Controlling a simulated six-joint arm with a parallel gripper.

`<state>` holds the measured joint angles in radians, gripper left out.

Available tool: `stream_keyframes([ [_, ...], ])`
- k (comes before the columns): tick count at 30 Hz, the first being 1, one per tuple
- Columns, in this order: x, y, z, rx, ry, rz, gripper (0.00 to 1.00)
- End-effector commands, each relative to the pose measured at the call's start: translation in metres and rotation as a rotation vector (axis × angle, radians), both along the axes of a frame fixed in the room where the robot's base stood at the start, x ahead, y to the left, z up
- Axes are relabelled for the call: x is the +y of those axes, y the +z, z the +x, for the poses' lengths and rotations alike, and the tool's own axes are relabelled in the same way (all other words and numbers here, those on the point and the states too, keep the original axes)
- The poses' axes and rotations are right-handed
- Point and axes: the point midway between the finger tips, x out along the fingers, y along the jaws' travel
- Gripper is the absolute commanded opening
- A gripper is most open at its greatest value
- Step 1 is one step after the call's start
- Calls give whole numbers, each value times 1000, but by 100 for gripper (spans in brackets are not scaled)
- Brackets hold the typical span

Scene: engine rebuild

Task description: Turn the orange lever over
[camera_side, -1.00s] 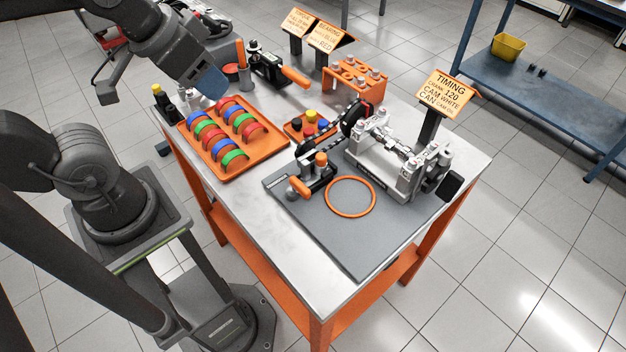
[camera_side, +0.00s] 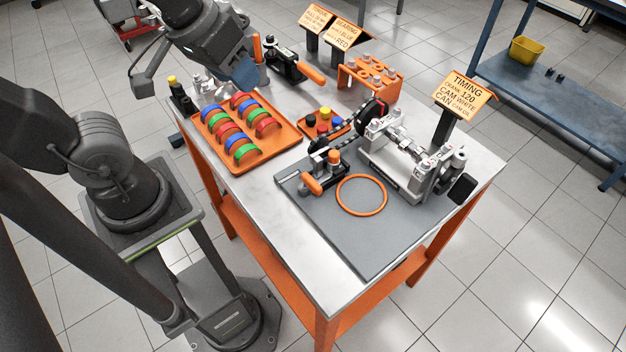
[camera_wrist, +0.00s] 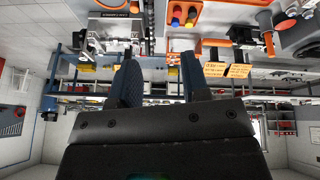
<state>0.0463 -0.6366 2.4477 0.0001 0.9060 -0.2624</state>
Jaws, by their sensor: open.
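Two black clamps with orange levers are on the bench. One orange lever (camera_side: 312,75) slants out from the black clamp (camera_side: 284,62) at the back. Another orange lever (camera_side: 312,185) is low on the black clamp (camera_side: 330,170) at the front mat. The pictures do not settle which lever is meant. My gripper (camera_side: 245,76) is above the bench's back left, left of the back lever and apart from both. In the wrist view my gripper's blue fingers (camera_wrist: 157,88) are spread with nothing visible between them.
An orange tray (camera_side: 287,152) of coloured bearing shells lies below my gripper. An engine block (camera_side: 410,185) and orange ring (camera_side: 385,200) rest on the grey mat (camera_side: 365,238). An orange rack (camera_side: 352,85) and signs (camera_side: 460,92) stand behind. The bench's front left is clear.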

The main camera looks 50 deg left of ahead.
Motion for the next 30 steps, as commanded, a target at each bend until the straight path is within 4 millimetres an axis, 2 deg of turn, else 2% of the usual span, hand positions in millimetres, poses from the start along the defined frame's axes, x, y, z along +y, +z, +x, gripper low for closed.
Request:
stream_keyframes([
  [9,-43,-32,45,237,622,-221,43],
  [18,-85,-76,70,359,1175,-269,43],
  [24,-95,-89,74,371,1324,-268,43],
  [30,-95,-109,74,373,1336,-266,43],
])
